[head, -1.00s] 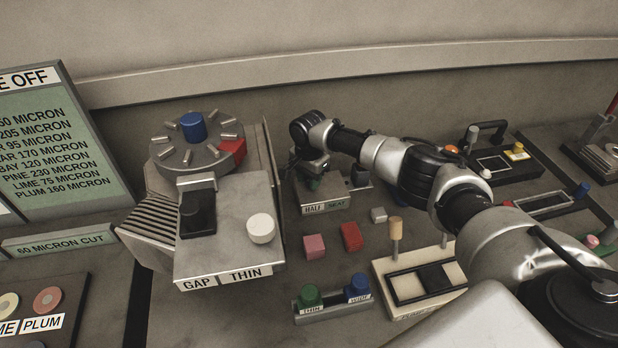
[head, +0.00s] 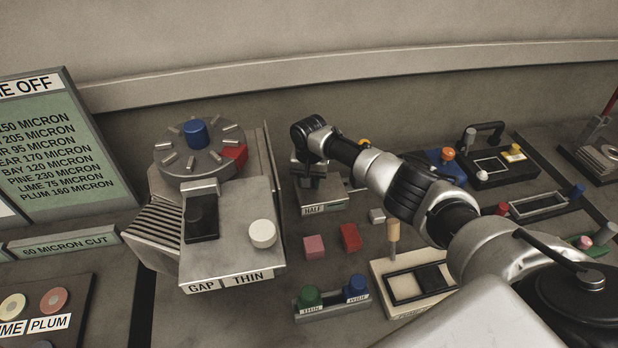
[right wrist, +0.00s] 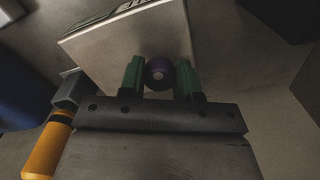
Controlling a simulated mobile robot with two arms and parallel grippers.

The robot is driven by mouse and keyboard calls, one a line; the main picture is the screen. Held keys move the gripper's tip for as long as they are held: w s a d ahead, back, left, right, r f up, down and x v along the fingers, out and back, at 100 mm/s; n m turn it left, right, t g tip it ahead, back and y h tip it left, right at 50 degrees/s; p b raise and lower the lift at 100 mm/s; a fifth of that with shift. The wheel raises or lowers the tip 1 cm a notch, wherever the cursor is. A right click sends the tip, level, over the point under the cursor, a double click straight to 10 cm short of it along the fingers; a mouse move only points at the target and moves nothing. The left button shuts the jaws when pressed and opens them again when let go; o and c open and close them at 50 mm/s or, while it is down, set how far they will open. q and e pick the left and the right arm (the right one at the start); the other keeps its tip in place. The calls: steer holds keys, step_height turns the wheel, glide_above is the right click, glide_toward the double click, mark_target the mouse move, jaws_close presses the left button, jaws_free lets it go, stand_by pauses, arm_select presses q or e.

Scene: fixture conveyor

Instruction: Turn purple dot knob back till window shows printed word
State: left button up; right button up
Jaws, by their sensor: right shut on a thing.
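The pale block (right wrist: 105,50) fills the upper part of the right wrist view behind the knob. In the head view my right gripper (head: 311,180) points down over a small grey fixture (head: 332,198) with a HALF label on its front; the arm hides the knob there. I cannot make out window text beside HALF. My left gripper is not in view.
Left stands a larger machine (head: 225,240) marked GAP and THIN, with a blue-topped dial (head: 195,132). Red (head: 351,238) and pink (head: 314,247) blocks lie in front of the fixture. A green-and-blue knob holder (head: 333,305) and a wooden-pegged frame (head: 385,268) stand nearer.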

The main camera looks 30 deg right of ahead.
steer(key=n, duration=0.3)
steer(key=shift+n, duration=0.4)
steer(key=n, duration=0.3)
steer(key=shift+d+n+p, duration=0.1)
steer(key=shift+n+p, duration=0.2)
steer(key=n, duration=0.3)
steer(key=shift+n, duration=0.4)
steer(key=n, duration=0.4)
steer(key=shift+d, duration=0.15)
steer(key=n, duration=0.4)
steer(key=shift+w+r+b, duration=0.1)
steer(key=shift+b, duration=0.3)
steer(key=n, duration=0.3)
steer(key=shift+w+n+b, duration=0.1)
steer(key=shift+n+b, duration=0.2)
steer(key=n+b, duration=0.1)
steer(key=n, duration=0.5)
steer(key=shift+w+n, duration=0.1)
steer(key=shift+n, duration=0.2)
steer(key=shift+r, duration=0.1)
